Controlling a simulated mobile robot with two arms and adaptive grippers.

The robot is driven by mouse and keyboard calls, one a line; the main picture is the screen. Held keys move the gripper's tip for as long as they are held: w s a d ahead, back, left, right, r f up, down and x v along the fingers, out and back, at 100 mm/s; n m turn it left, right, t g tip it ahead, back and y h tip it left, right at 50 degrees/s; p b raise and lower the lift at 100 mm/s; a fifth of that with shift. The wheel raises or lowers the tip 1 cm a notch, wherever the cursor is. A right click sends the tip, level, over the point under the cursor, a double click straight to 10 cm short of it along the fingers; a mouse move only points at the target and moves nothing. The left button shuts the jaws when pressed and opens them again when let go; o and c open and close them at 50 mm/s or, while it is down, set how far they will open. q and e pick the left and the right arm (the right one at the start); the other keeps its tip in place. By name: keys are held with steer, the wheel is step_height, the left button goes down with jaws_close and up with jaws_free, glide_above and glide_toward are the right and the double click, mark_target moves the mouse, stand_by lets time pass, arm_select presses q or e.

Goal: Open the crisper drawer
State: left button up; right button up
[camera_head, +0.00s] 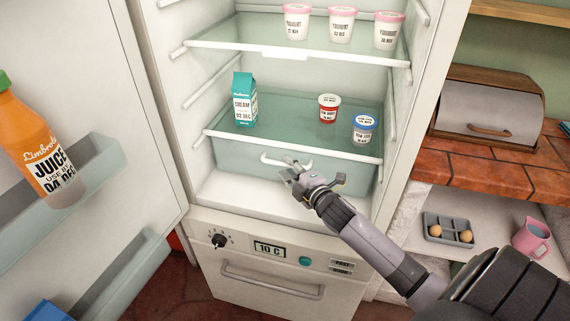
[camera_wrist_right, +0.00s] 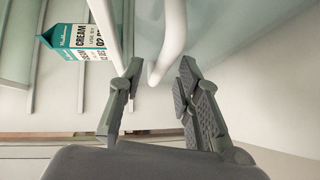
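The crisper drawer (camera_head: 235,157) is a translucent pale bin under the lowest glass shelf of the open fridge. Its front sits about level with the shelf's white front rail, so it looks shut. Its white bar handle (camera_head: 271,160) is at the middle of the front; my right gripper hides part of it. My right gripper (camera_head: 312,172) is at the handle. In the right wrist view its fingers (camera_wrist_right: 160,72) are apart, with the curved end of the handle (camera_wrist_right: 173,35) between the tips; I cannot tell whether they touch it. My left gripper is out of view.
A cream carton (camera_head: 244,100), a red-labelled tub (camera_head: 328,108) and a blue-lidded tub (camera_head: 364,127) stand on the shelf above the drawer. The open fridge door with a juice bottle (camera_head: 40,150) is at left. The ledge below the drawer (camera_head: 240,195) is bare.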

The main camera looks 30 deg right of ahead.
steer(key=shift+w+d+f, duration=0.1)
steer(key=shift+w+f, duration=0.1)
steer(key=shift+w, duration=1.1)
jaws_close()
